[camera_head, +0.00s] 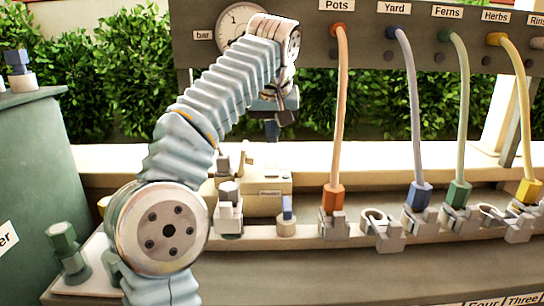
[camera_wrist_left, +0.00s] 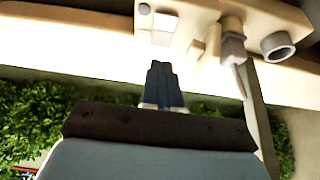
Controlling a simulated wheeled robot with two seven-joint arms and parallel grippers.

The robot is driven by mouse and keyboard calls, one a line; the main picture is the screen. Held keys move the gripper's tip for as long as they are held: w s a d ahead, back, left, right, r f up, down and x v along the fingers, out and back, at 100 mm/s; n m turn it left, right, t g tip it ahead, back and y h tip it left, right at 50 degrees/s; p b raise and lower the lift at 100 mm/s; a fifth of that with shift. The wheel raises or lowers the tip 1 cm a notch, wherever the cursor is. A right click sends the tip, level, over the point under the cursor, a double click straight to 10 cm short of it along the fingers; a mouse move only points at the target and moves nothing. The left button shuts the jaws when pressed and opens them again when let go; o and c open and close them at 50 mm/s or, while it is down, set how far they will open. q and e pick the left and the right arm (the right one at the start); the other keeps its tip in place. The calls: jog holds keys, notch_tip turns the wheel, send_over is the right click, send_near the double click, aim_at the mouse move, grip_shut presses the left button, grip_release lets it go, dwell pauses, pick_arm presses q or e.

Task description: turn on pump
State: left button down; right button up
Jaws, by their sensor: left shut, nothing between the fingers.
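A cream box (camera_head: 264,196) with a small label, seemingly the pump, sits on the ledge behind my left forearm in the head view. Its label is too small to read. In the wrist view the cream box (camera_wrist_left: 205,14) is at the top, with a small pale switch-like plate (camera_wrist_left: 155,24) on its face. My left gripper (camera_head: 272,134) hangs pointing down above and behind the box in the head view. In the wrist view its dark blue fingers (camera_wrist_left: 160,68) are together and empty, pointing toward the plate with a gap between. My right gripper is not in view.
Orange, purple, green and yellow hoses (camera_head: 340,110) run from the upper labelled board (camera_head: 385,45) to couplings on the ledge, right of the box. A gauge (camera_head: 238,20) is on the board. A green tank (camera_head: 35,170) stands left. A grey valve fitting (camera_wrist_left: 233,48) adjoins the box.

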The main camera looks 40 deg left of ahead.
aim_at(272, 163)
pick_arm(q)
jog(key=b+x, duration=0.1)
jog(key=x, duration=0.6)
jog(key=shift+f+b, duration=0.3)
jog(key=shift+f, duration=0.05)
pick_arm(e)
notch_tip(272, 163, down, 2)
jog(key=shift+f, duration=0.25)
pick_arm(q)
jog(key=shift+s, duration=0.1)
